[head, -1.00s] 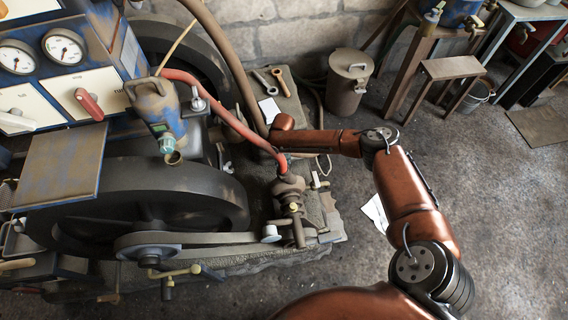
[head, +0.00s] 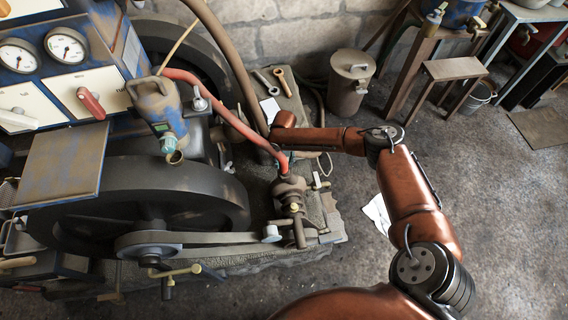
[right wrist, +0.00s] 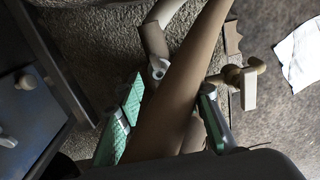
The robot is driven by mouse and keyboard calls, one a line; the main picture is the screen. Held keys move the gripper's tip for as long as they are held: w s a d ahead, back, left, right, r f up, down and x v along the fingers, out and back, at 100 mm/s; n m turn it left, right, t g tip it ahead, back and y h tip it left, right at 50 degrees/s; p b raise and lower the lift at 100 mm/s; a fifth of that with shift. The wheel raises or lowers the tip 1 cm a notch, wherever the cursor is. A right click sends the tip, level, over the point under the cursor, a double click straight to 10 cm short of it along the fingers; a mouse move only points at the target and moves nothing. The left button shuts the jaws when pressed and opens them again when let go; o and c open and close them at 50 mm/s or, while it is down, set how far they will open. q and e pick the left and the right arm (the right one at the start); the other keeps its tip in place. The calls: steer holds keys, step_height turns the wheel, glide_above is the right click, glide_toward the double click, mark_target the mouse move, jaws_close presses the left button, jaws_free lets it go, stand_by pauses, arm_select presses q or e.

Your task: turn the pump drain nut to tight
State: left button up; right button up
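The pump (head: 288,190) stands on the stone plinth right of the flywheel, with the red hose (head: 235,122) running to its top. I cannot single out its drain nut for certain. In the right wrist view, a pale pipe fitting (right wrist: 157,70) and a brass-knobbed tap (right wrist: 243,82) show beyond the fingers. My right arm reaches in from the right to above the pump. Its gripper (right wrist: 165,125) has green-padded fingers set apart, with the hose crossing the gap; I cannot tell whether they touch it. In the head view the fingers are mostly hidden. My left gripper is not in view.
Two spanners (head: 283,82) and a white card (head: 270,108) lie on the plinth behind the pump. The flywheel (head: 140,205) and belt fill the left. A lidded can (head: 348,82) stands on the floor behind. A paper (head: 377,213) lies on open floor at the right.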

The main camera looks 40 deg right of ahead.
step_height(320, 180, up, 10)
steer(key=shift+r, duration=0.2)
stand_by(0.7)
